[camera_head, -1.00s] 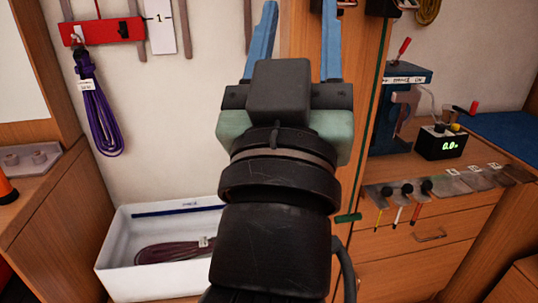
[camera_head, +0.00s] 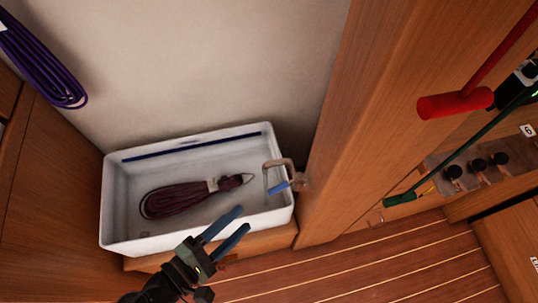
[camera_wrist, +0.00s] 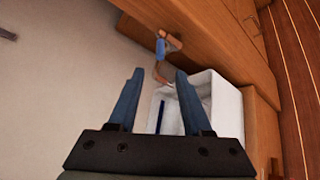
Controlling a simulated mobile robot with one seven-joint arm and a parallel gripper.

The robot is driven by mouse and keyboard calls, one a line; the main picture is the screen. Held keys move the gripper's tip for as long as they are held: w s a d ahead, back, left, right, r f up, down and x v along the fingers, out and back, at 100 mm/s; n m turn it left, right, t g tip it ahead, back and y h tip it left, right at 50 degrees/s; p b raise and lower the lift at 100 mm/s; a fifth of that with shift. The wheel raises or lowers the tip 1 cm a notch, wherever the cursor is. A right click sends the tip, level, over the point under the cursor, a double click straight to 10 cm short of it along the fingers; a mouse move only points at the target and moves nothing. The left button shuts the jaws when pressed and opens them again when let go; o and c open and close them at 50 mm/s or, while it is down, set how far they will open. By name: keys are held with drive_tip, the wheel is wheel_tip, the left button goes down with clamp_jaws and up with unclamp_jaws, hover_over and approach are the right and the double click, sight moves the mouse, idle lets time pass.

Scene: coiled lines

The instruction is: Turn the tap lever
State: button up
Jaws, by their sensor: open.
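The tap (camera_head: 279,168) is mounted on the side of the wooden post, with its spout hanging over the right end of a white basin (camera_head: 118,218). Its blue lever (camera_head: 279,187) sits low by the tap body. The lever also shows in the wrist view (camera_wrist: 160,48), beyond my fingertips and roughly between them. My gripper (camera_head: 240,219) is open and empty, in front of the basin's near right rim in the head view. In the wrist view my gripper (camera_wrist: 160,73) has both blue fingers apart, with nothing between them.
A dark purple coiled line (camera_head: 172,199) lies in the basin. Another purple coil (camera_head: 45,62) hangs on the wall at left. The wooden post (camera_head: 345,150) stands right of the tap. Red (camera_head: 455,103) and green (camera_head: 400,199) handles hang further right.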

sight(270, 195)
drive_tip(key=x, duration=1.2)
drive_tip(key=shift+w+d, duration=0.15)
drive_tip(key=shift+d, duration=0.25)
clamp_jaws()
idle(0.8)
